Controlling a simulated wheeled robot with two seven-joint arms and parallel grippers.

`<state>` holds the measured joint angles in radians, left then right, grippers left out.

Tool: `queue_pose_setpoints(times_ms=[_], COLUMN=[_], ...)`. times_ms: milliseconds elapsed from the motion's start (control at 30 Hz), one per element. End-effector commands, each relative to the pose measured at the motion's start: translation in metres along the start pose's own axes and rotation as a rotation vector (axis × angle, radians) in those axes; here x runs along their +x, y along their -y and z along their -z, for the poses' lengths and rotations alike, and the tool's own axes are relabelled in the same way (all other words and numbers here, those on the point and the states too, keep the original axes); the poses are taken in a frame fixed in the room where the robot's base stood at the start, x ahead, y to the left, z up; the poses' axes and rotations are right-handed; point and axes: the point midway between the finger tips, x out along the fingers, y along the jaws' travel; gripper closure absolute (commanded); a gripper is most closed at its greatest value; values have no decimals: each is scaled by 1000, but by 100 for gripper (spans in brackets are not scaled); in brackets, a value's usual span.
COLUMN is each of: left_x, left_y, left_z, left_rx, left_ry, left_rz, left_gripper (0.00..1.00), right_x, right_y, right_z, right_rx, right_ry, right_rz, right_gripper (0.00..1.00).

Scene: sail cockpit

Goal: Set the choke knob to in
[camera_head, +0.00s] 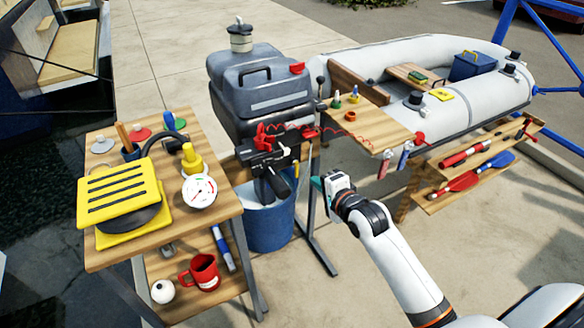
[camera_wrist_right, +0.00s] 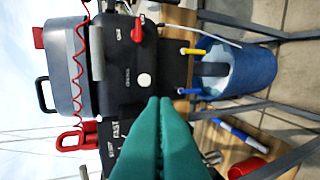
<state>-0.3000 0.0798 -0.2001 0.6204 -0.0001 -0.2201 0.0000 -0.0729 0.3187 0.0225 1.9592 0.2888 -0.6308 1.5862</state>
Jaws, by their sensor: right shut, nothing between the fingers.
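The grey outboard motor (camera_head: 262,85) stands at the middle of the head view, and its cowl also shows in the right wrist view (camera_wrist_right: 68,75). Its black front panel (camera_wrist_right: 120,50) carries a white round knob (camera_wrist_right: 144,80) beside a small label, likely the choke knob; the label is too small to read surely. How far the knob sticks out cannot be told. My right gripper (camera_head: 317,184) is to the right of the motor's black front. In the wrist view its teal fingers (camera_wrist_right: 160,99) are shut and empty, with their tips just below the white knob in the picture. My left gripper is not in view.
A red lever (camera_wrist_right: 137,30) sits on the same panel, and a red coiled cord (camera_wrist_right: 77,75) hangs beside the cowl. A blue bucket (camera_head: 268,228) stands under the motor. Wooden benches (camera_head: 225,207) with tools stand left and right; an inflatable boat (camera_head: 450,60) lies behind.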

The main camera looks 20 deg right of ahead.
Motion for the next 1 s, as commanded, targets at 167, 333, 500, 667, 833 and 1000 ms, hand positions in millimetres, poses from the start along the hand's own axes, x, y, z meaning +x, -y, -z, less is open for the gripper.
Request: queue_pose_setpoints(times_ms=[167, 333, 500, 667, 833, 1000], left_x=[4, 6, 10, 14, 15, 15], left_y=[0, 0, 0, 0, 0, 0], left_z=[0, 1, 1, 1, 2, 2], left_rx=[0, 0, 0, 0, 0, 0], left_ry=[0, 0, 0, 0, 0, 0], left_rz=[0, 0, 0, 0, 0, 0], left_gripper=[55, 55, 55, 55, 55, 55], right_x=[4, 31, 69, 101, 123, 133], right_y=[-12, -12, -13, -14, -22, -26], right_z=[1, 1, 1, 1, 2, 2], right_rx=[33, 31, 29, 29, 29, 29], right_ry=[-6, -5, -4, -4, -5, -5], right_rz=[-26, -25, -24, -25, -24, -24], right_gripper=[100, 100, 100, 100, 100, 100])
